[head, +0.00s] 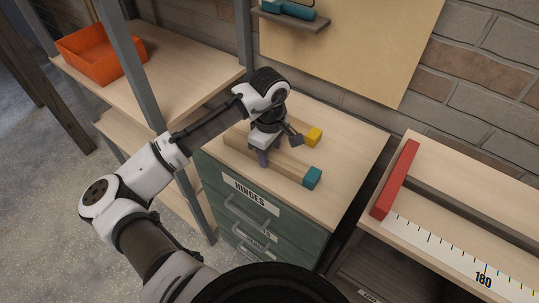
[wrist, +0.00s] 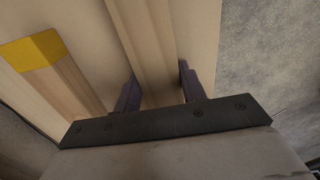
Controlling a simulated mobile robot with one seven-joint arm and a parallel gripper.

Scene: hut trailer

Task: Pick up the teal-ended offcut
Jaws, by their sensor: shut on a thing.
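The teal-ended offcut (head: 290,168) is a pale wooden strip with a teal block at its front right end. It lies along the top of the green cabinet in the head view. My gripper (head: 262,157) reaches down over it from above and is shut on it, away from the teal end. In the wrist view, the offcut's plain wood (wrist: 147,45) runs between my gripper's two dark fingers (wrist: 160,90); its teal end is out of that view. I cannot see any gap beneath the offcut.
A yellow-ended offcut (head: 314,135) lies just behind, and its yellow end shows in the wrist view (wrist: 33,50). A grey post (head: 130,65) and shelf with an orange tray (head: 100,52) stand left. A bench with a red stop (head: 395,180) is right. The cabinet top's right side is clear.

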